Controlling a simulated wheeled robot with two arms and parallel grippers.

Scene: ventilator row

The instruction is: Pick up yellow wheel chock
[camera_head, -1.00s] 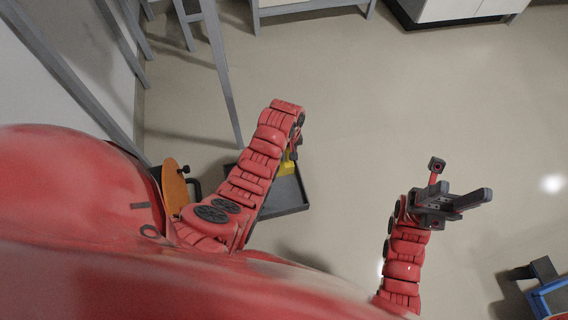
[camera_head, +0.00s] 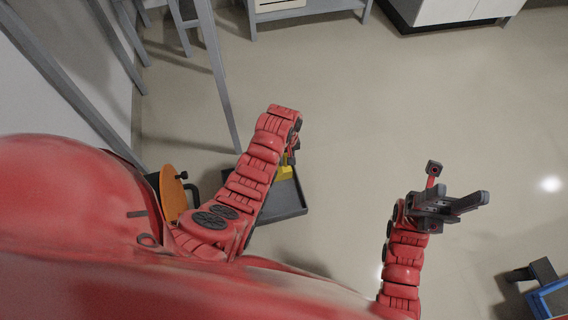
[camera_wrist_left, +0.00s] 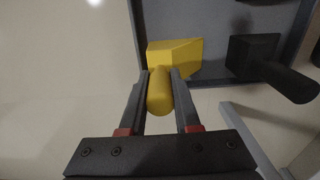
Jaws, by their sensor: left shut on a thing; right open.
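The yellow wheel chock (camera_wrist_left: 178,56) is a wedge block with a rounded handle, seen in the left wrist view at the edge of a dark grey tray (camera_wrist_left: 136,20). My left gripper (camera_wrist_left: 160,82) is shut on its handle, one finger on each side. In the head view a bit of the yellow chock (camera_head: 285,173) shows beside my left forearm, over the tray (camera_head: 291,205). My left fingers are mostly hidden there behind the arm. My right gripper (camera_head: 462,203) is open and empty over bare floor. I cannot tell whether the chock touches the tray.
A dark block with a handle (camera_wrist_left: 256,55) lies in the tray beside the chock. Grey frame legs (camera_head: 218,75) stand beyond my left arm. An orange disc-like object (camera_head: 173,192) is left of the tray. A blue-edged object (camera_head: 548,298) is at lower right. The middle floor is clear.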

